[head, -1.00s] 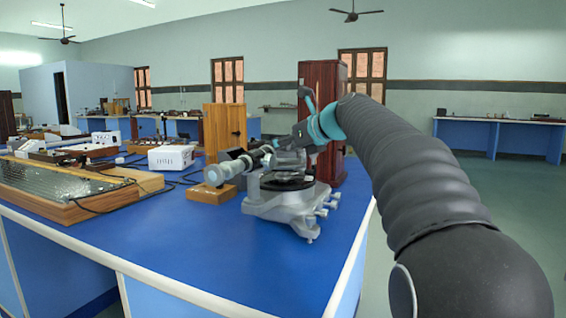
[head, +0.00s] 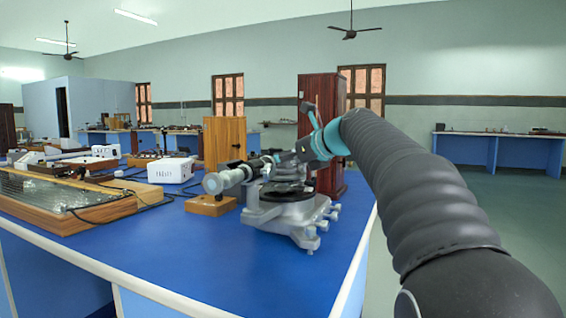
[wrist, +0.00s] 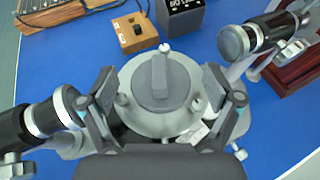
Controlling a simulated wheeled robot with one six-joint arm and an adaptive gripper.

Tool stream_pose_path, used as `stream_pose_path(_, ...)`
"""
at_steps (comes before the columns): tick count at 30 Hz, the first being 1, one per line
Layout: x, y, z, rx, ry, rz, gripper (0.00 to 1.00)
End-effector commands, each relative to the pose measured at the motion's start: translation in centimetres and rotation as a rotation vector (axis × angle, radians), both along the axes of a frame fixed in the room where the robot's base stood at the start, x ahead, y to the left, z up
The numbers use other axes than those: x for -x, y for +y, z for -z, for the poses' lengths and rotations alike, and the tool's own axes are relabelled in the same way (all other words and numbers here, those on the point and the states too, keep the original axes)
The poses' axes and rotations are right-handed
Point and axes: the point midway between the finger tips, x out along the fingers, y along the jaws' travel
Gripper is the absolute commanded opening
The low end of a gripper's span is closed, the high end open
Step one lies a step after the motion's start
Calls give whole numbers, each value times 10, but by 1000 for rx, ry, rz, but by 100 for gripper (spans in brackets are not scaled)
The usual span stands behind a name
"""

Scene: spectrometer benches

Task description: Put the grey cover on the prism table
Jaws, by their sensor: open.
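In the wrist view the grey cover (wrist: 160,92), a round disc with a raised bar on top, lies on the paler round prism table (wrist: 140,122). Small pale knobs stand around the table's edge. My gripper (wrist: 159,92) is open, with one finger on each side of the cover and table. I see gaps between the fingers and the cover. In the head view my gripper (head: 283,163) is over the spectrometer (head: 290,215), and the arm and gripper hide the cover there.
Spectrometer tubes stick out at the left (wrist: 40,122) and right (wrist: 250,38) in the wrist view. A wooden block (head: 210,204), a white box (head: 171,170) and a grating-topped wooden case (head: 60,200) stand left. A dark wooden cabinet (head: 322,90) rises behind. The blue front bench top (head: 200,250) is clear.

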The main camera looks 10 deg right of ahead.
Motion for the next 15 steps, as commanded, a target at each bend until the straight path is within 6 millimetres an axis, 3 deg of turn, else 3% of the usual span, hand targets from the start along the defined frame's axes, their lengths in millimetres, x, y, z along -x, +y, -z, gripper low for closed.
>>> stream_pose_path(15,74,-45,-36,1,-2,2,90)
